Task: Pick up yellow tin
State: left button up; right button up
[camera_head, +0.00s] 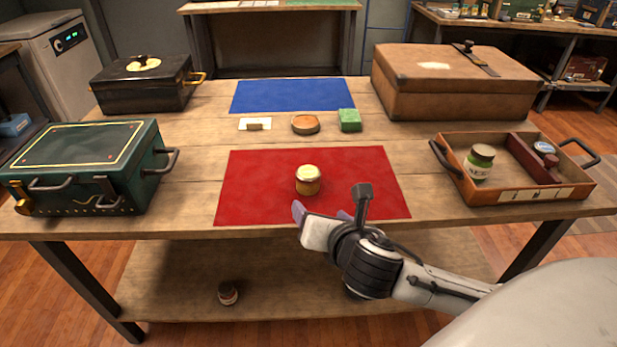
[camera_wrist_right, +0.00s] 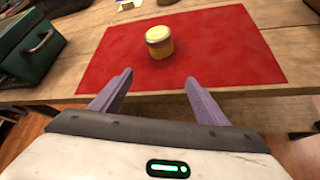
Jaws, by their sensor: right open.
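The yellow tin (camera_head: 307,180), a small round jar with a pale yellow lid and amber body, stands upright on the red mat (camera_head: 250,200). The tin also shows in the right wrist view (camera_wrist_right: 159,42), beyond the fingertips and roughly between their lines. My right gripper (camera_head: 322,213) is at the front edge of the table, just in front of the tin and apart from it. In the wrist view its two purple fingers (camera_wrist_right: 158,80) are spread with nothing between them. My left gripper is not in view.
A green case (camera_head: 85,165) and black case (camera_head: 145,85) stand at left, a brown suitcase (camera_head: 450,85) at back right. A wooden tray (camera_head: 520,193) with a green jar (camera_head: 479,162) is at right. Small items, including a green block (camera_head: 350,120), sit behind the red mat.

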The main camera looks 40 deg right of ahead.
aim_at(311, 177)
jog(key=w+r+n, duration=0.1)
jog(key=w+d+r+n, duration=0.1)
jog(key=n, duration=0.1)
jog(key=w+r+n+t, duration=0.1)
jog(key=shift+d+h, duration=0.25)
jog(key=shift+h, duration=0.05)
jog(key=w, duration=0.1)
jog(key=w+d+f, duration=0.1)
jog(key=w, duration=0.1)
jog(key=shift+w+d+f+n, duration=0.1)
jog(key=shift+d+f+n, duration=0.05)
jog(key=shift+n, duration=0.25)
jog(key=shift+b+x, duration=0.6)
jog(key=shift+x, duration=2.6)
jog(key=shift+d, duration=0.15)
jog(key=c, duration=1.2)
